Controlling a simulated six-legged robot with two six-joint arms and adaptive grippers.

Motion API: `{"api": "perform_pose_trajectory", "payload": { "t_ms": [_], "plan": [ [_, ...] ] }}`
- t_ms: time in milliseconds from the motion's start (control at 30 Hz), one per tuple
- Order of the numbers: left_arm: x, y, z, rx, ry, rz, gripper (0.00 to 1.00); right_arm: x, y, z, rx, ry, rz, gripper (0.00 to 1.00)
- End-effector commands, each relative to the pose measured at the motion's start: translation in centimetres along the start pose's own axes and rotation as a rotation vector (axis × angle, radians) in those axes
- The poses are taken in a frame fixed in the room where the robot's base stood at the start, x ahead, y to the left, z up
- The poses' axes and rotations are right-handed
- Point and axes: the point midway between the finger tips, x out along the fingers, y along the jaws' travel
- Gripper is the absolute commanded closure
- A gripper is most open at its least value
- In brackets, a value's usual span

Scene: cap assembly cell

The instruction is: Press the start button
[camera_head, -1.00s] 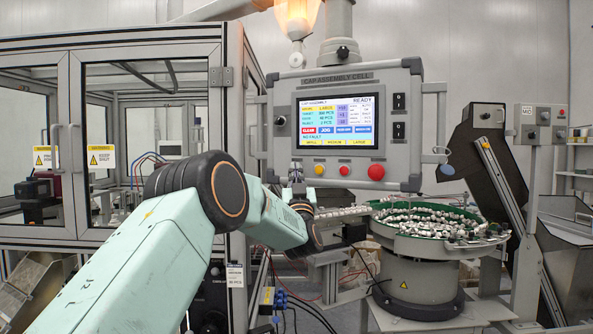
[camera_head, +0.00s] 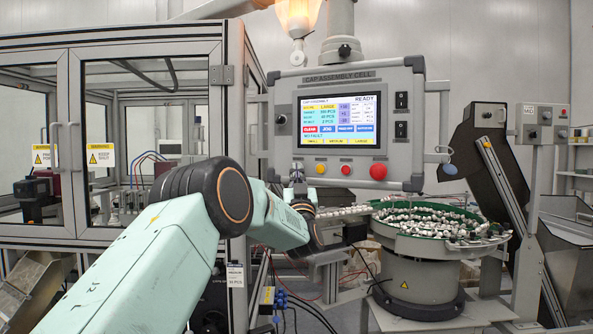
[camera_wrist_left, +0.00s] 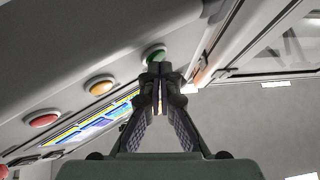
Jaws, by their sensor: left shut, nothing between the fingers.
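The control panel (camera_head: 339,82) carries a lit screen (camera_head: 338,120) reading READY and a row of buttons below it. In the left wrist view a green button (camera_wrist_left: 153,52) lies just beyond the tips of my left gripper (camera_wrist_left: 160,72), which is shut and empty. The tips overlap its lower edge in the picture; I cannot tell whether they touch it. In the head view my left gripper (camera_head: 298,178) points up at the panel's lower left corner and hides the green button. My right gripper is not in view.
A yellow button (camera_head: 320,169), a small red button (camera_head: 346,170) and a large red button (camera_head: 378,172) sit to the right. A bowl feeder (camera_head: 420,226) full of small parts stands below the panel. A glazed machine enclosure (camera_head: 148,150) is at left.

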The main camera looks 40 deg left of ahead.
Motion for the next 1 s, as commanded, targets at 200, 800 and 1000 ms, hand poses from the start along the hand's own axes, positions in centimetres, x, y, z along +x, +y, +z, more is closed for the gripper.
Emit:
{"api": "perform_pose_trajectory", "payload": {
  "t_ms": [200, 800, 1000],
  "plan": [
    [0.00, 0.00, 0.00, 0.000, 0.000, 0.000, 1.00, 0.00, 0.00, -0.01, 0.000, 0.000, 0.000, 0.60],
    [0.47, 0.50, 0.57, 0.001, 0.001, 0.002, 1.00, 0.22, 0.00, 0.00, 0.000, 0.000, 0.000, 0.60],
    [0.72, 0.64, 0.66, 0.000, 0.001, 0.001, 1.00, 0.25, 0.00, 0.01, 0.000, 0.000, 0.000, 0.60]
  ]
}}
